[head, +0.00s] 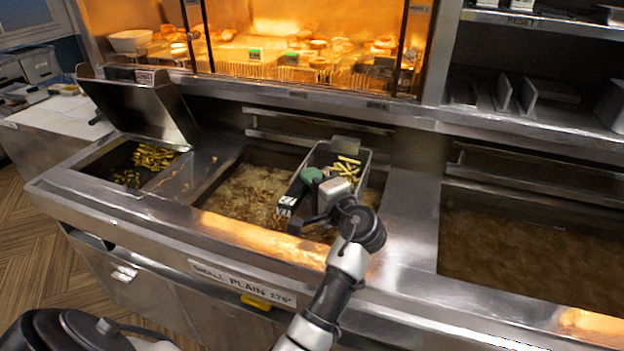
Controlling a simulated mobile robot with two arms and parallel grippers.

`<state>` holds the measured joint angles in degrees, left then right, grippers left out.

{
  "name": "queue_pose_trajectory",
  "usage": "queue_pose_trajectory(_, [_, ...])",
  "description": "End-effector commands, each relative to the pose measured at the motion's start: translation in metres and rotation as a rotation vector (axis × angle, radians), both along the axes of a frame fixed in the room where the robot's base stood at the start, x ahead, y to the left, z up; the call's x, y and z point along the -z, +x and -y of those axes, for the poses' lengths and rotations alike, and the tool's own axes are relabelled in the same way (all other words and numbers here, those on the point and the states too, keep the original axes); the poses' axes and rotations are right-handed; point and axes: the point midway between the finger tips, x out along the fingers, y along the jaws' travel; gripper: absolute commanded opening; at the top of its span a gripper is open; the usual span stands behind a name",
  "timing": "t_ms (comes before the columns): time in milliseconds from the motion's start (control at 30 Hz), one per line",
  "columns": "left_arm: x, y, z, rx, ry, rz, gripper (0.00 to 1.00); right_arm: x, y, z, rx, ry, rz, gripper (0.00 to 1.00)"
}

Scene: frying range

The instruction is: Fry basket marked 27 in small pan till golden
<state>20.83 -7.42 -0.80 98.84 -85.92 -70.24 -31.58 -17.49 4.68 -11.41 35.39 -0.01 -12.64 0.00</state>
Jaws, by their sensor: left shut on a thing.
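A metal fry basket (366,158) with pale golden chips (346,168) is at the right side of the small pan (240,192). The pan's front label (243,283) reads SMALL PLAIN 175. Foamy brown oil with bits in it shows in the pan. My left gripper (322,190) is shut on the basket's green handle (311,175). A dark tag (285,206) with pale marks hangs by the handle; I cannot read its number surely. The gripper hides the basket's lower front, so how deep the basket sits is unclear. My right gripper is not in view.
A chip bin (150,160) with a raised metal lid (138,100) stands left of the pan. A larger oil pan (530,250) lies to the right, past a bare steel divider (405,215). A lit food cabinet (300,50) and a shelf (540,115) stand behind.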

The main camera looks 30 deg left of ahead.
Motion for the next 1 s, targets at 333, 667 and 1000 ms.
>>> queue_pose_trajectory(333, [0.049,0.000,0.000,0.001,0.002,0.004,0.00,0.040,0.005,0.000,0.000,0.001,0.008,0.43])
queue_pose_trajectory(667, [0.091,0.000,0.000,0.001,0.001,0.005,0.00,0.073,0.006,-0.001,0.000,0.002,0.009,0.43])
queue_pose_trajectory(1000, [0.134,0.000,0.000,0.001,0.001,0.005,0.00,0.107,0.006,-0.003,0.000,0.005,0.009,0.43])
